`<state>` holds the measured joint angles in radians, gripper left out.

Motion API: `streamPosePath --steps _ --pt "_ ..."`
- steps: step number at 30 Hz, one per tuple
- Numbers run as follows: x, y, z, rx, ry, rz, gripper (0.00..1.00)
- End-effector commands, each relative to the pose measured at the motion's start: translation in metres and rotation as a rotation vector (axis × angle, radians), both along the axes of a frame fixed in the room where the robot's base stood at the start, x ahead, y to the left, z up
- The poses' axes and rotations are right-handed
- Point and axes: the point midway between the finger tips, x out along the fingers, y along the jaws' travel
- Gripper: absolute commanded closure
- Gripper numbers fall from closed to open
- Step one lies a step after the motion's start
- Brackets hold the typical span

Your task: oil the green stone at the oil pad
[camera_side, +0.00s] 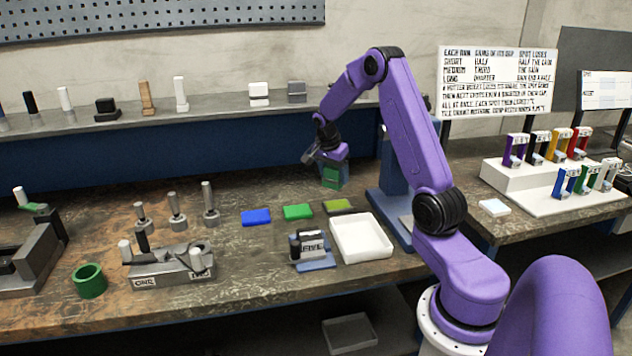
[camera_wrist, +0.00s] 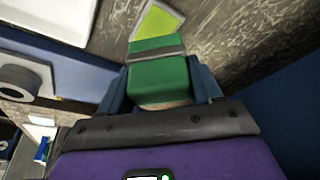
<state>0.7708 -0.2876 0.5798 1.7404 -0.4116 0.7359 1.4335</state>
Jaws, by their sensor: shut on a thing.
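The green stone (camera_side: 333,178) is a green block held in the air above the back of the bench. My gripper (camera_side: 331,160) is shut on it from above. In the wrist view the green stone (camera_wrist: 155,82) sits between the two blue fingers, with a grey band across it. A flat yellow-green pad (camera_side: 339,207) lies on the bench below and slightly in front of the stone. It also shows in the wrist view (camera_wrist: 160,20), just beyond the stone, with a pale edge. I see a gap between stone and pad in the side view. No label marks it as the oil pad.
A green pad (camera_side: 297,212) and a blue pad (camera_side: 256,217) lie left of the yellow-green one. A white tray (camera_side: 361,239) and a labelled grey-blue fixture (camera_side: 311,250) stand in front. Upright grey pegs (camera_side: 177,212) stand farther left. A shelf (camera_side: 220,108) runs behind.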

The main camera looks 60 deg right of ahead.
Motion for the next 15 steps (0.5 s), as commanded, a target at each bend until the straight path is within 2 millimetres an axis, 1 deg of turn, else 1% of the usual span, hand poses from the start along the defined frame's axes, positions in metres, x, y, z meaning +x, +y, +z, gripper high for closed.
streamPosePath --steps 1,5,11,15 --pt "-0.002 -0.009 -0.002 0.000 -0.001 -0.019 0.60" --pt "-0.006 -0.022 -0.004 -0.001 -0.001 -0.041 0.60" --pt "-0.007 -0.024 -0.014 0.000 -0.001 -0.046 0.60" --pt "-0.007 -0.023 -0.028 0.001 0.001 -0.043 0.60"
